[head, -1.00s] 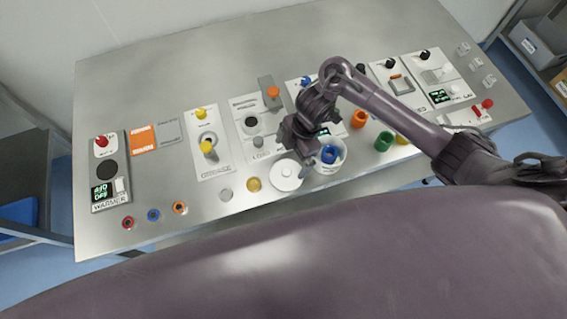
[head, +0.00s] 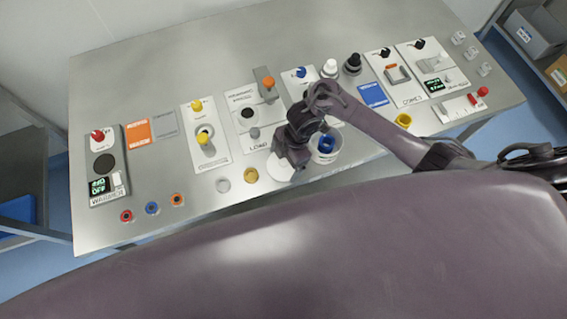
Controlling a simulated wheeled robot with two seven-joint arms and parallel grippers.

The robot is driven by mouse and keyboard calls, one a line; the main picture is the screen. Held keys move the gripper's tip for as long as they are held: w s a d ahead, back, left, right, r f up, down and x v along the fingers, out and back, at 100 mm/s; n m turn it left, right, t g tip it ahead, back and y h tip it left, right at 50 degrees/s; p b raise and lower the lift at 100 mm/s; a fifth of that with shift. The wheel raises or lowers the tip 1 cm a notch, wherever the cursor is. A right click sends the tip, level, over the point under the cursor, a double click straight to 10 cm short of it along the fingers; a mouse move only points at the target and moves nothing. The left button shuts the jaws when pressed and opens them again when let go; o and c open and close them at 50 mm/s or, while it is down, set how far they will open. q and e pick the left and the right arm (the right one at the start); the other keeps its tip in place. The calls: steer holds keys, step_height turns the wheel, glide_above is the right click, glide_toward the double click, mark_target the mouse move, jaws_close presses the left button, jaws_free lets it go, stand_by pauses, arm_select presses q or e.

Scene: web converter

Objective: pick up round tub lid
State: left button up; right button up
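The round tub lid (head: 277,172) is a white disc lying on the steel table near its front edge. My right gripper (head: 297,163) is over its right part and hides much of it, including the knob at its middle. I cannot tell whether the fingers touch the lid or how far apart they are. The white round tub (head: 316,156) stands just right of the gripper with something blue inside. My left gripper is not in view.
A yellow disc (head: 251,175) and a grey disc (head: 223,185) lie left of the lid. Labelled stations line the table behind, with a yellow-knobbed panel (head: 216,152) nearest.

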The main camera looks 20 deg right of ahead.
steer(key=shift+c, duration=1.4)
